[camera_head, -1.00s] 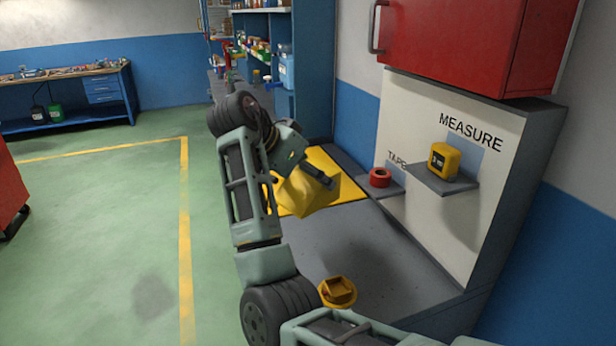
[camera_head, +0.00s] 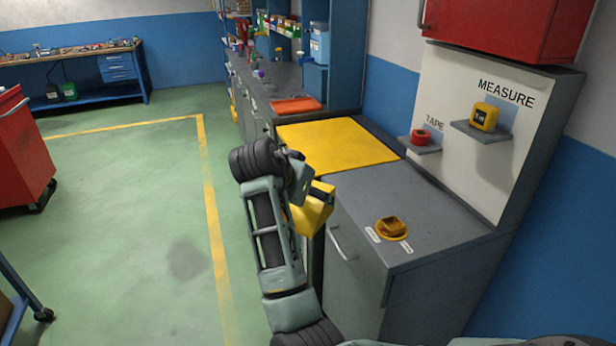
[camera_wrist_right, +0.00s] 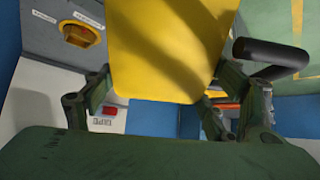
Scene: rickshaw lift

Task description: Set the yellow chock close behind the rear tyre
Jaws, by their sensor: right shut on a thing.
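The yellow chock (camera_head: 312,212) is in my right gripper (camera_head: 322,192), beside the front edge of the grey bench in the head view. My arm partly hides it. In the right wrist view the chock (camera_wrist_right: 165,50) fills the upper middle, between the fingers of my right gripper (camera_wrist_right: 155,100), which are shut on it. My left gripper is not in view. No rear tyre shows in these frames.
The grey bench (camera_head: 400,205) carries a yellow mat (camera_head: 335,146) and a round yellow-orange item (camera_head: 391,228). A bench handle (camera_head: 336,246) is close to the chock. A red cabinet (camera_head: 20,150) stands at far left. The green floor (camera_head: 140,220) between is clear.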

